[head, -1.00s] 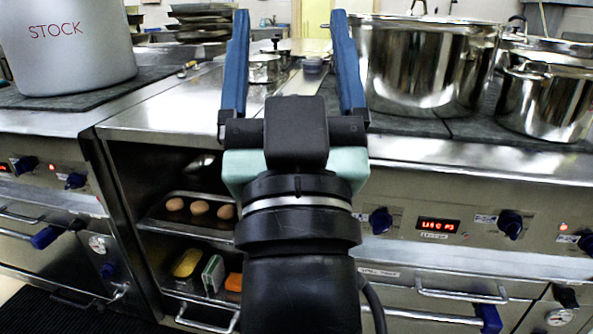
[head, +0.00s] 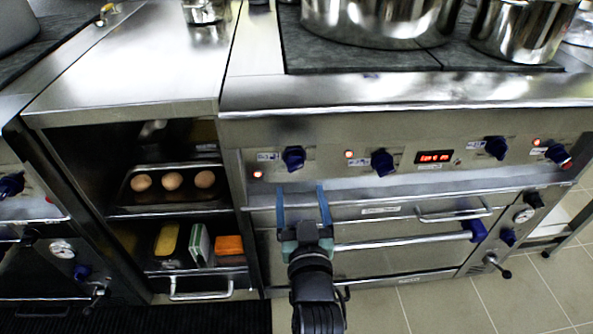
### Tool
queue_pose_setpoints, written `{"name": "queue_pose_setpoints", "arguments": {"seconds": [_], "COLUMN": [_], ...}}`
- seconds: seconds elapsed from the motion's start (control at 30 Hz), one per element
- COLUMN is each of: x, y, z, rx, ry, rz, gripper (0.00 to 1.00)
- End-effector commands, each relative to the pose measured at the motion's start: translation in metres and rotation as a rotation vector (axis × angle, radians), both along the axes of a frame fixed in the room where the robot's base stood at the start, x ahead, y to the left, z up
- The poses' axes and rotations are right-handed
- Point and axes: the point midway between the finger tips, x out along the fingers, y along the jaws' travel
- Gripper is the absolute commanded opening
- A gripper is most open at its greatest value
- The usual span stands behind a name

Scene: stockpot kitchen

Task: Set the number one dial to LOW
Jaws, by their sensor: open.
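Several blue dials sit along the control panel of the right-hand range. The leftmost one is a dark blue dial (head: 293,158) with a small label at its left. Another blue dial (head: 382,162) is to its right, beside a red-lit display (head: 433,157). The printing is too small to read, so I cannot tell which dial is number one or where it is set. My gripper (head: 301,189) is open and empty, with two blue fingers apart. In the picture it is just below the leftmost dial, in front of the oven front.
Above the panel is a steel front ledge with pots (head: 390,25) on dark hotplates. At left, an open cabinet holds a tray of eggs (head: 172,183) and sponges (head: 199,243). Oven handles (head: 400,243) stick out below the panel. Tiled floor (head: 430,305) is clear at lower right.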

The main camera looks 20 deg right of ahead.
Motion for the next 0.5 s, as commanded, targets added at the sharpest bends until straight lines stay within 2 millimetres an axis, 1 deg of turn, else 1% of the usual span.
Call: {"name": "queue_pose_setpoints", "arguments": {"seconds": [0.03, 0.1, 0.3, 0.5], "x": [0.01, 0.021, 0.052, 0.071], "y": [-0.003, -0.006, -0.015, -0.02], "z": [-0.001, -0.001, -0.001, -0.001], "rx": [-0.001, -0.001, -0.002, -0.001], "ry": [-0.003, -0.002, -0.003, 0.0], "rz": [0.0, 0.0, 0.0, 0.001], "gripper": [0.8, 0.8, 0.8, 0.8]}}
